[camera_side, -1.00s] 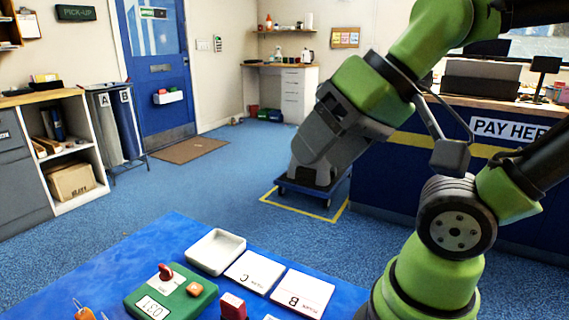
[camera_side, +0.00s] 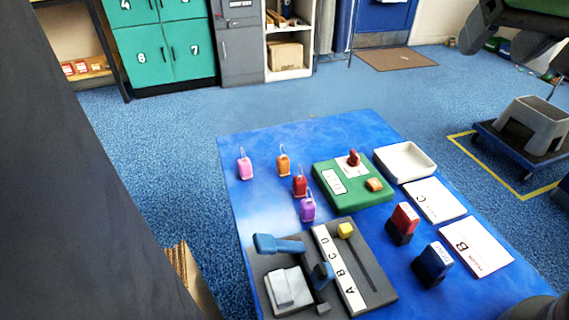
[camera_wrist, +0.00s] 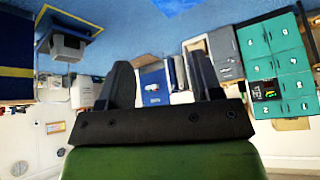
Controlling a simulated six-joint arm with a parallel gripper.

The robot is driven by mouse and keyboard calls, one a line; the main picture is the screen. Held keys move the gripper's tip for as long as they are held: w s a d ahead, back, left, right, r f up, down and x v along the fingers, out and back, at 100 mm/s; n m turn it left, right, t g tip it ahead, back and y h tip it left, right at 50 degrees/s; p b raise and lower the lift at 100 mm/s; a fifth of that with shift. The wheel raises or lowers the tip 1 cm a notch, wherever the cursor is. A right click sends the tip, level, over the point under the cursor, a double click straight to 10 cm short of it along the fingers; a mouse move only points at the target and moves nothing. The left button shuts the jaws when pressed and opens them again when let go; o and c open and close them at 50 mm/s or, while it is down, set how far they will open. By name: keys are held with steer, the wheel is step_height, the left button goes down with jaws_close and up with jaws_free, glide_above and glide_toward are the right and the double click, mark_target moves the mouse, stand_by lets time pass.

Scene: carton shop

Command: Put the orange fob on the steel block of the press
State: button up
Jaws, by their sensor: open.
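The orange fob (camera_side: 283,164) stands on the blue table in the side view, with a thin loop on top. It is between a pink fob (camera_side: 245,167) and a red fob (camera_side: 300,184). The press (camera_side: 262,252) is at the table's near left, a dark base with a blue handle. Its pale grey steel block (camera_side: 288,287) has a bare top. My gripper (camera_wrist: 161,85) is open and empty in the wrist view, its two dark fingers apart. In the side view, part of my arm shows at the top right, well away from the fobs.
A purple fob (camera_side: 308,207) stands near the press. A green box (camera_side: 353,184) with a red knob, a white tray (camera_side: 405,162), red (camera_side: 403,222) and blue (camera_side: 432,263) stamps and cards B and C (camera_side: 435,200) fill the right side. The table's far left corner is clear.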

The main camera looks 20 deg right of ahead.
steer(key=w+a+f+t+h, duration=0.1)
steer(key=w+a+f, duration=0.15)
steer(key=w, duration=0.25)
steer(key=w+a+f+h, duration=0.1)
steer(key=w+a+f, duration=0.1)
steer(key=w+a, duration=0.15)
steer(key=n+t+y, duration=0.2)
steer(key=n+t, duration=0.1)
steer(key=t, duration=0.1)
glide_above(283, 159)
steer(key=s, duration=0.4)
step_height(283, 159, down, 14)
steer(key=f, duration=0.5)
steer(key=shift+w+a, duration=0.2)
steer(key=shift+a, duration=0.1)
step_height(283, 159, down, 3)
steer(key=shift+r, duration=0.2)
steer(key=shift+x, duration=1)
steer(key=shift+w+f, duration=0.3)
steer(key=shift+w, duration=0.15)
